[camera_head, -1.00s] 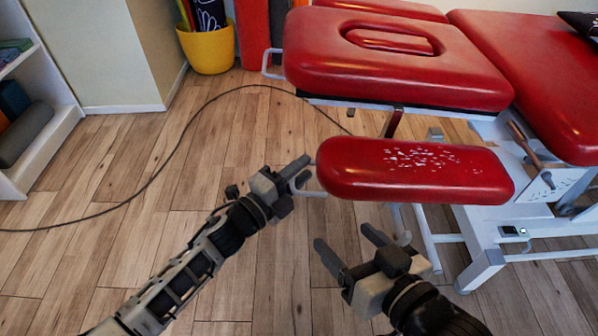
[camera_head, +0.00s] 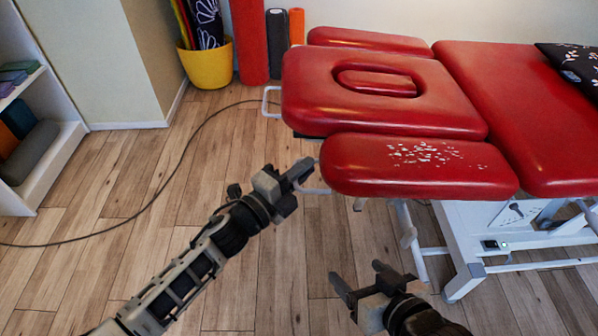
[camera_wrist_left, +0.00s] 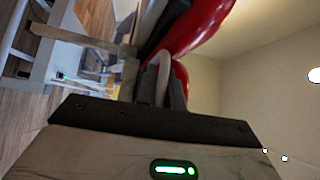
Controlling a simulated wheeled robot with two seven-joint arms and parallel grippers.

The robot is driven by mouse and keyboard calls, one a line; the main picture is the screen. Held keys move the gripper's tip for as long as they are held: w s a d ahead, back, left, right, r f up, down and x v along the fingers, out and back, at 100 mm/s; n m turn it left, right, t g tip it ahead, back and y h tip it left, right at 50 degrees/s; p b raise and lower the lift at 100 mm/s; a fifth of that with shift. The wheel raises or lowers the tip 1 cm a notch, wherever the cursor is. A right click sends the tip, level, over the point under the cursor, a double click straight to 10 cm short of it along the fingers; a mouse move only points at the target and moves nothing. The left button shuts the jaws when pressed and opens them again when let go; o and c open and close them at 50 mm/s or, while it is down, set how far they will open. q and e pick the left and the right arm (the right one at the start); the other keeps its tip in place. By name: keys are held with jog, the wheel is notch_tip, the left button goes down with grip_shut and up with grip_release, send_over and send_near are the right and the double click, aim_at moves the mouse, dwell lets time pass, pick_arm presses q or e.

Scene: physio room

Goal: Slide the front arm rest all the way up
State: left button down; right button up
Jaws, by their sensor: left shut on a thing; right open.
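The front arm rest (camera_head: 415,168) is a red padded rest with worn white flecks. In the head view it lies along the near side of the head section (camera_head: 385,95), about level with it. A white handle (camera_head: 316,191) sticks out at its left end. My left gripper (camera_head: 300,178) is shut on this handle. The left wrist view shows the white handle (camera_wrist_left: 165,75) between the fingers, with red padding beyond. My right gripper (camera_head: 362,285) is open and empty, below and in front of the arm rest, apart from it.
The red treatment table (camera_head: 520,110) stands on a white frame (camera_head: 455,245) at the right. A yellow pot (camera_head: 207,64) and upright rolls stand at the back. A shelf (camera_head: 40,140) is at the left. A dark cable (camera_head: 150,185) crosses the open wooden floor.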

pick_arm(q)
jog(key=shift+w+r, duration=0.15)
jog(key=shift+r, duration=0.35)
jog(key=shift+w+r, duration=0.15)
jog(key=shift+r, duration=0.35)
pick_arm(e)
jog(key=shift+s+d+r+t, duration=0.1)
jog(key=shift+d+r+t, duration=0.1)
jog(key=shift+r, duration=0.45)
jog(key=shift+d+r+t, duration=0.1)
jog(key=shift+r+t, duration=0.1)
jog(key=shift+r, duration=0.4)
pick_arm(q)
jog(key=c, duration=1.5)
grip_release()
jog(key=shift+f, duration=0.2)
jog(key=shift+s+f, duration=0.1)
jog(key=shift+s, duration=0.05)
